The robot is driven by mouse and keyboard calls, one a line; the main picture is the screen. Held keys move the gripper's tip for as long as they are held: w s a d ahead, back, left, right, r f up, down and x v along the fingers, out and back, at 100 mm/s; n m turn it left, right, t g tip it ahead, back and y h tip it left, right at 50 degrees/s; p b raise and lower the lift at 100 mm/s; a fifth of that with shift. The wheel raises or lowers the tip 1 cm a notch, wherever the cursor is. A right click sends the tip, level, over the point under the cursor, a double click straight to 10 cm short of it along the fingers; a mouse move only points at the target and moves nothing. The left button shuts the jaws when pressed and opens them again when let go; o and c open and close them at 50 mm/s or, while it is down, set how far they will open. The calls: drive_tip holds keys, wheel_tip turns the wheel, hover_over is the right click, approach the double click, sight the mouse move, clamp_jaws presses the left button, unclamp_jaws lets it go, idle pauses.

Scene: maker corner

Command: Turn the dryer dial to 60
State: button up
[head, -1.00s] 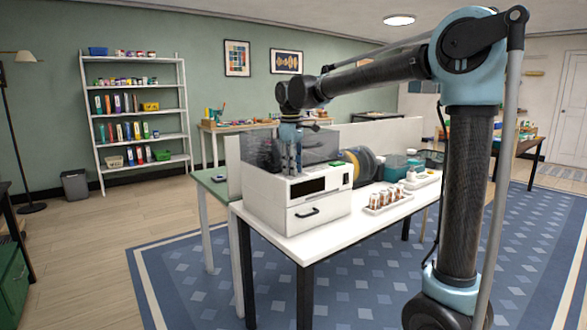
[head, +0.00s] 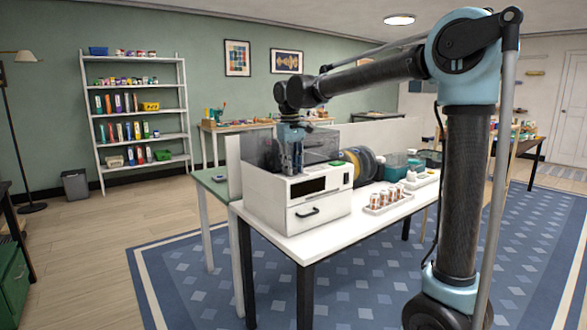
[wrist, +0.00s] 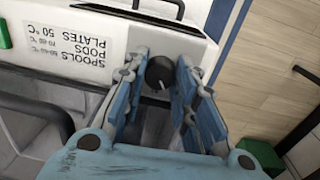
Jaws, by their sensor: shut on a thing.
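The dryer (head: 322,213) is a white box with a clear lid, a dark display and a front drawer, standing on a white table. My gripper (head: 291,172) reaches down at the dryer's top in the head view. In the wrist view, my gripper (wrist: 162,75) has its blue fingers on either side of the round black dial (wrist: 160,72), shut on it. A light pointer line shows on the dial's face. A printed label (wrist: 113,40) beside it reads spools, pods and plates with temperatures, plates 50 °C. The dial is hidden in the head view.
Dark spools (head: 360,164) stand behind the dryer on the right. A tray of small jars (head: 388,199) and a teal box (head: 391,172) are on the table's right part. A green table (head: 212,183) adjoins at the left.

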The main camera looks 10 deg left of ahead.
drive_tip(key=shift+w+m, duration=0.1)
drive_tip(key=shift+m, duration=0.2)
drive_tip(key=o, duration=1.1)
drive_tip(key=r, duration=1.2)
drive_tip(key=shift+s+a, duration=0.2)
